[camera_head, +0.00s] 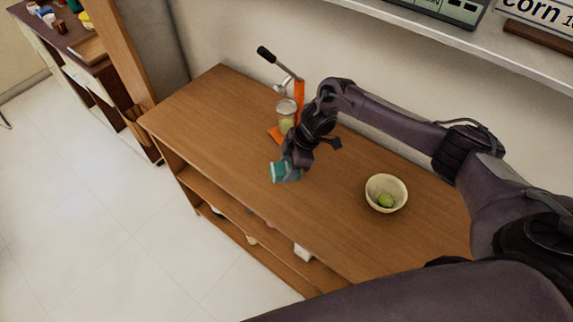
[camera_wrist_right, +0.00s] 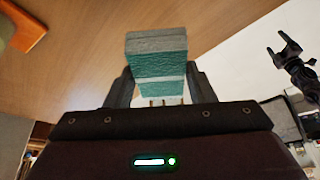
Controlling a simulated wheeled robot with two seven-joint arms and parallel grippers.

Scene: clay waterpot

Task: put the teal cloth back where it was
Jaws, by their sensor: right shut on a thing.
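The teal cloth (camera_head: 284,172) is a small folded block with a pale grey part, over the front half of the wooden table. My right gripper (camera_head: 288,160) is shut on it. In the right wrist view the cloth (camera_wrist_right: 156,62) sits between the two fingers of the gripper (camera_wrist_right: 157,88), its end standing out past them. I cannot tell whether the cloth touches the tabletop.
An orange juicer press (camera_head: 298,98) with a black-knobbed lever and a glass (camera_head: 286,116) stand just behind the gripper. A cream bowl (camera_head: 374,199) with a green fruit (camera_head: 385,201) is to the right. The tabletop (camera_head: 205,112) is clear at the left.

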